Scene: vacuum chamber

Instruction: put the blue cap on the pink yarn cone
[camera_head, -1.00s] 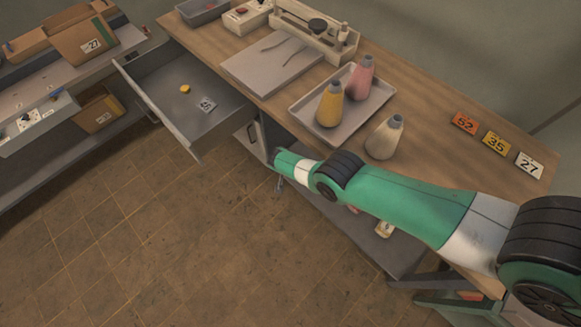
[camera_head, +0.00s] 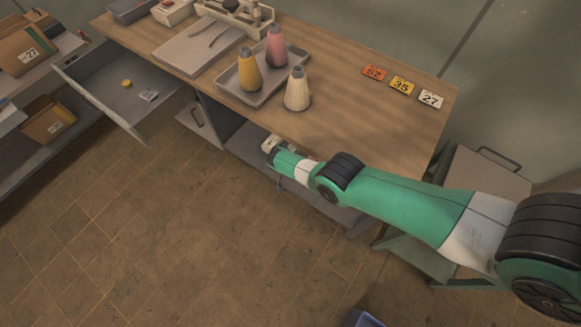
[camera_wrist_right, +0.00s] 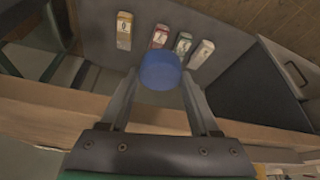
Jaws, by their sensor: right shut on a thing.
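The pink yarn cone (camera_head: 275,47) stands upright on a grey tray on the table, behind the yellow cone (camera_head: 250,72). A cream cone (camera_head: 297,90) stands on the bare wood right of the tray. In the right wrist view, my right gripper (camera_wrist_right: 160,84) is shut on the blue cap (camera_wrist_right: 160,68), held between its fingertips. In the head view my right arm reaches in from the right; its gripper end (camera_head: 272,150) is by the table's front edge, and the cap is hidden there. My left gripper is not in view.
The grey tray (camera_head: 229,87) holds two cones. Number tags (camera_head: 401,86) lie at the table's right. An open drawer (camera_head: 118,121) at left holds a yellow cap (camera_head: 126,84). Several small labelled boxes (camera_wrist_right: 124,31) stand on the lower shelf. The table's front right is clear.

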